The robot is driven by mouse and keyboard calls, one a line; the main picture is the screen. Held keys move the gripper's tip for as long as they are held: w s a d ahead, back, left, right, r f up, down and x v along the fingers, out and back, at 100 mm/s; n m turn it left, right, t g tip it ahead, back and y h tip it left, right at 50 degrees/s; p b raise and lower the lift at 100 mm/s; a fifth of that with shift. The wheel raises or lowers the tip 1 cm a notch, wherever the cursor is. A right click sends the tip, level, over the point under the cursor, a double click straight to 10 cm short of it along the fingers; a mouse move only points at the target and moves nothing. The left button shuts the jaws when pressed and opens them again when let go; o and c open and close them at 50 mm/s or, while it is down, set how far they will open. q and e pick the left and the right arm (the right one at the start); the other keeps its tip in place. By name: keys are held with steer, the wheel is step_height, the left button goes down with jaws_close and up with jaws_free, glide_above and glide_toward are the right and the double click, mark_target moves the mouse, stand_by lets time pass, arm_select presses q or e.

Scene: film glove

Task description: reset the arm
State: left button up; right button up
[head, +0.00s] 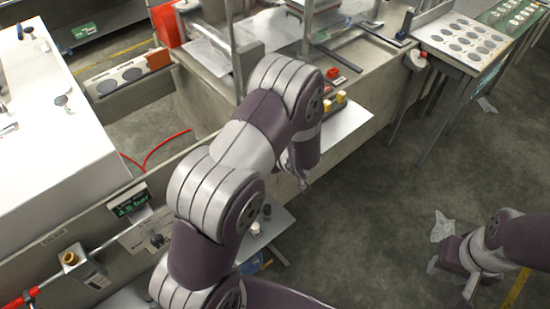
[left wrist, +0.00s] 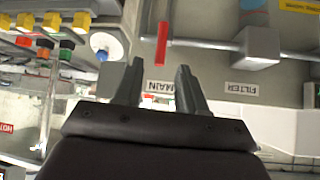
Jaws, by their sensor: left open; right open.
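My left arm rises from the bottom of the head view and bends over the front of the grey bench. Its gripper is mostly hidden behind the arm there. In the left wrist view my left gripper (left wrist: 160,66) shows two dark fingers spread apart with nothing between them. A red bar (left wrist: 162,43) and labels reading MAIN (left wrist: 159,87) and FILTER (left wrist: 241,89) are beyond the fingers. My right gripper (head: 452,278) is at the lower right of the head view, open and empty above the floor.
The grey bench (head: 365,78) has yellow and red buttons (head: 336,101) by a pale plate. A white cabinet (head: 60,150) stands at left. A pressure display (head: 132,201) sits on the front ledge. A table with round discs (head: 462,42) stands upper right. Concrete floor (head: 370,220) is largely clear.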

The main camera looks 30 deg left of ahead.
arm_select(q)
steer(key=shift+v, duration=1.5)
